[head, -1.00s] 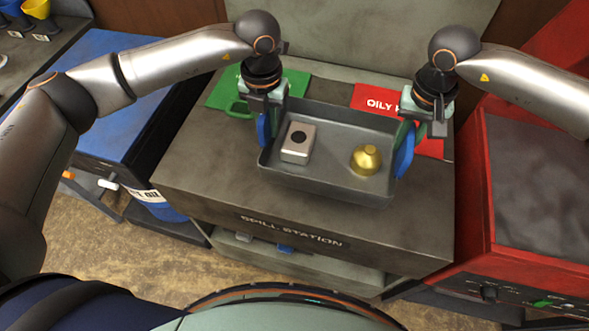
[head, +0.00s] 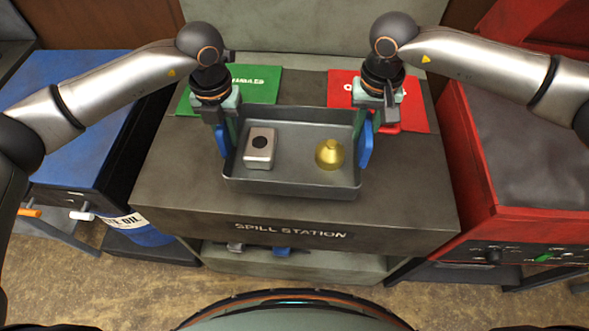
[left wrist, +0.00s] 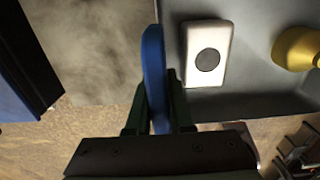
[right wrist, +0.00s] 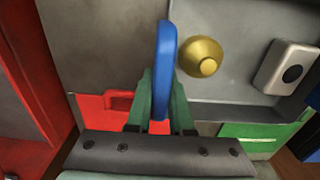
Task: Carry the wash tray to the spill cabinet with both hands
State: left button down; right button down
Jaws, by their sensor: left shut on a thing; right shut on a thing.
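The grey wash tray (head: 290,187) is level at the middle of the spill cabinet (head: 290,218), which is labelled SPILL STATION. I cannot tell whether the tray touches the cabinet top. A silver box with a dark round spot (head: 260,150) sits in its left part and a brass dome-shaped piece (head: 329,155) in its right part. My left gripper (head: 224,138) is shut on the tray's left side at a blue grip (left wrist: 154,75). My right gripper (head: 364,140) is shut on the tray's right side at another blue grip (right wrist: 164,65).
A green mat (head: 255,82) and a red mat (head: 410,112) lie on the cabinet top behind the tray. A blue-topped bench (head: 70,120) stands at the left and a red machine (head: 480,170) at the right. Bare cabinet top shows on both sides of the tray.

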pick_arm(q)
jog(key=shift+r, duration=0.15)
pick_arm(e)
jog(key=shift+d+r, duration=0.1)
jog(key=shift+d, duration=0.05)
pick_arm(q)
jog(key=shift+f, duration=0.2)
pick_arm(e)
jog(key=shift+f, duration=0.2)
